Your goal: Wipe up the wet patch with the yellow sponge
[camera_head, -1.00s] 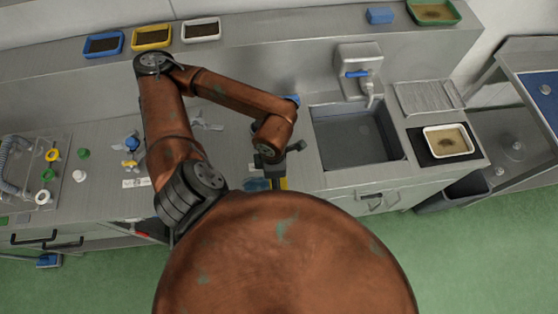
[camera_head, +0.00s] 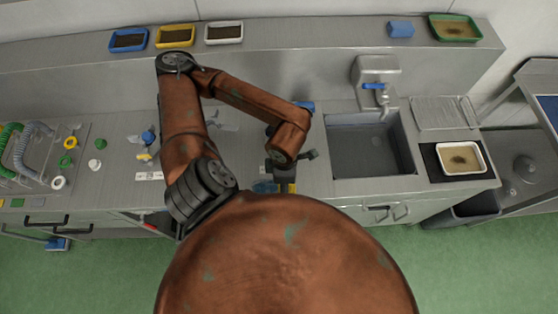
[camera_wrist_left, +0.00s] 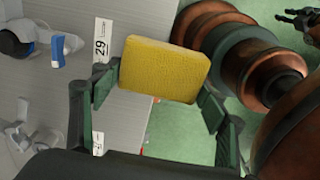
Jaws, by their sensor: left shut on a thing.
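The yellow sponge (camera_wrist_left: 165,70) is held between the two fingers of my left gripper (camera_wrist_left: 160,92) in the left wrist view. In the head view my left gripper (camera_head: 282,178) is over the front part of the steel counter, left of the sink, and only a sliver of the sponge (camera_head: 292,188) shows beside it. A bluish patch (camera_head: 265,187) shows just left of the gripper near the counter's front edge; I cannot tell surely that it is the wet patch. What seems to be my right gripper (camera_wrist_left: 292,17) appears small at the top right of the wrist view.
The sink (camera_head: 370,146) with its tap (camera_head: 377,88) is right of my gripper. A white tray (camera_head: 460,171) stands on a dark mat further right. Hoses and several round caps lie at the left. Shallow trays and a blue block (camera_head: 400,29) stand on the back ledge.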

